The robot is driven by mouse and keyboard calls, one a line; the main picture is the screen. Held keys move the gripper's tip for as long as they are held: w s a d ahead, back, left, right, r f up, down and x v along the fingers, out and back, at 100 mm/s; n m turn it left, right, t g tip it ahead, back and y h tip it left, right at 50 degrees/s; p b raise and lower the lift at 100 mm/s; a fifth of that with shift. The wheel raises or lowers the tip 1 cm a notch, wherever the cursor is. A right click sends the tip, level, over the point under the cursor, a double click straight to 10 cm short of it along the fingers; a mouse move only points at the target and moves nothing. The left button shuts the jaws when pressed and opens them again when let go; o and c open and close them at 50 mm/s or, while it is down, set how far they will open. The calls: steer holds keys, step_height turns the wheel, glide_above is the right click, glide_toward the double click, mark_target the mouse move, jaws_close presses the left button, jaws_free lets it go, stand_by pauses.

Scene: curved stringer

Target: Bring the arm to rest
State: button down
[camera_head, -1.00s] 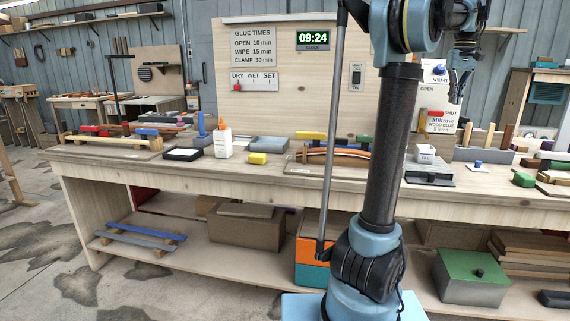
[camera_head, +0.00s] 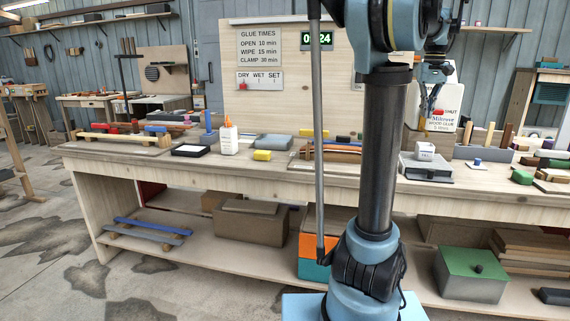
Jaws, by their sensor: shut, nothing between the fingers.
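My arm (camera_head: 378,150) stands upright in the right half of the head camera view, in front of the workbench. Its upper joints run out of the top of the picture. My gripper (camera_head: 426,122) hangs pointing down behind and to the right of the arm's column, in front of the white glue container (camera_head: 443,112). The gripper is small in the picture, shut and empty. It appears above the bench top, apart from the things on it.
The workbench (camera_head: 240,180) spans the view. It bears a glue bottle (camera_head: 228,138), a yellow block (camera_head: 262,155), a clamped curved strip (camera_head: 340,153) and a grey device (camera_head: 427,168). The lower shelf holds boxes (camera_head: 470,275). Floor at the left is clear.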

steer(key=s+a+f, duration=0.4)
steer(key=a+f, duration=0.3)
steer(key=a, duration=0.5)
steer(key=s+a+f, duration=0.5)
steer(key=s+f, duration=0.1)
steer(key=f, duration=0.2)
steer(key=s+a+f+n+t, duration=0.1)
steer(key=s+a+f, duration=0.5)
steer(key=f, duration=0.3)
steer(key=s+a+f+n, duration=0.1)
steer(key=s+a+f, duration=0.4)
steer(key=f, duration=0.4)
steer(key=shift+s+a+f+t, duration=0.15)
steer(key=shift+s+a+t, duration=0.2)
steer(key=shift+s, duration=0.2)
steer(key=shift+w+f, duration=0.2)
steer(key=shift+w, duration=0.25)
